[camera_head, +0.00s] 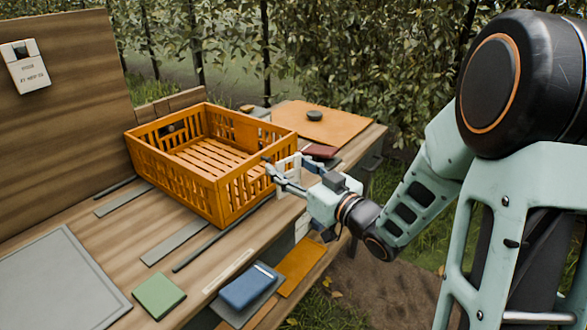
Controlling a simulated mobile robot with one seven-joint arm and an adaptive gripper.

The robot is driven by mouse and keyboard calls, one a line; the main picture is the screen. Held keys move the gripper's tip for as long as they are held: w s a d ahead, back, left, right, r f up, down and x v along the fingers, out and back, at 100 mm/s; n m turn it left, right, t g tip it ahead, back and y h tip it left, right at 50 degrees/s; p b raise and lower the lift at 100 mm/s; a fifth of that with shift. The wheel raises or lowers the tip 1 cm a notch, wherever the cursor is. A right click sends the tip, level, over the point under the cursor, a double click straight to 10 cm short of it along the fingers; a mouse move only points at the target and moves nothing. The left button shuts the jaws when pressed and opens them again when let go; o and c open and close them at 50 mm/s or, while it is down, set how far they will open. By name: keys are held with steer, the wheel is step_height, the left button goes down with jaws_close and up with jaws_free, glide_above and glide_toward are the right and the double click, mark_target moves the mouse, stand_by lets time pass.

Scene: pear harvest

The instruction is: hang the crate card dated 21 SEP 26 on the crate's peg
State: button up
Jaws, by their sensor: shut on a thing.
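The orange slatted crate (222,198) stands upright on the wooden bench and looks empty. My gripper (272,172) is at the crate's right end wall, shut on a small white card (291,163). The card is partly hidden by the fingers, and its date cannot be read. I cannot make out the peg clearly, nor whether the card touches it. Another white card (26,67) hangs on the upright wooden board at the left. Its printed line seems to end in SEP 26, but the day is too small to read surely.
A grey mat (62,285), a green block (159,295) and a blue box (248,287) lie at the near side. Flat grey strips (175,242) lie before the crate.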

mark_target(262, 160)
steer(key=shift+w+a+f, duration=0.1)
steer(key=shift+w+a, duration=0.75)
steer(key=shift+a, duration=0.25)
steer(key=shift+w+a+f, duration=0.1)
steer(key=shift+w+a, duration=0.7)
steer(key=shift+a, duration=0.25)
steer(key=shift+w+a, duration=0.1)
steer(key=shift+a, duration=0.1)
steer(key=shift+c, duration=0.7)
steer(key=shift+w+a+f+b, duration=0.3)
steer(key=shift+w+a+b, duration=0.15)
steer(key=shift+w+b, duration=0.1)
steer(key=c, duration=0.5)
steer(key=shift+s+r, duration=0.1)
steer(key=shift+a, duration=0.2)
steer(key=shift+c, duration=0.3)
steer(key=o, duration=1.7)
steer(key=shift+c, duration=0.2)
steer(key=shift+d, duration=0.1)
